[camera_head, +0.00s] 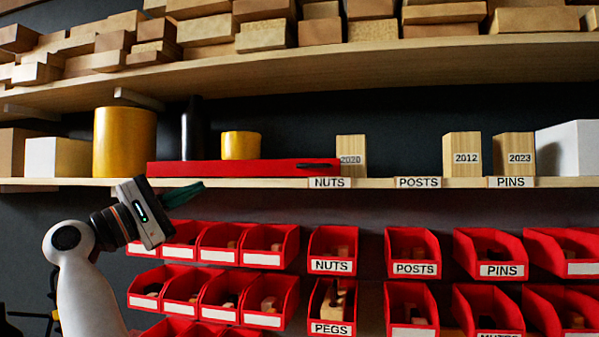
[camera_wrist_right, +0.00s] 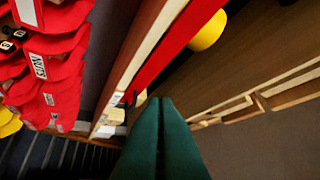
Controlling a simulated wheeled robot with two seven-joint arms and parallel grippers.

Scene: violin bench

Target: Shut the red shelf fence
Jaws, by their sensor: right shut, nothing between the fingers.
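The red shelf fence (camera_head: 235,169) is a long red bar along the front of the middle shelf, with a black fitting (camera_head: 318,166) near its right end. It also shows in the right wrist view (camera_wrist_right: 168,55) as a red strip. I cannot tell the exact angle of the fence to the shelf edge. My right gripper (camera_head: 200,187) is just below the left part of the fence in the head view, its green fingers pointing right. In the wrist view its fingers (camera_wrist_right: 161,100) are together and empty. My left gripper is not in view.
The middle shelf (camera_head: 400,184) holds a large yellow cylinder (camera_head: 124,141), a small yellow cup (camera_head: 240,145) behind the fence, a dark bottle (camera_head: 193,128) and dated wooden blocks (camera_head: 461,154). Red bins (camera_head: 333,247) hang below. Wood blocks fill the shelf above.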

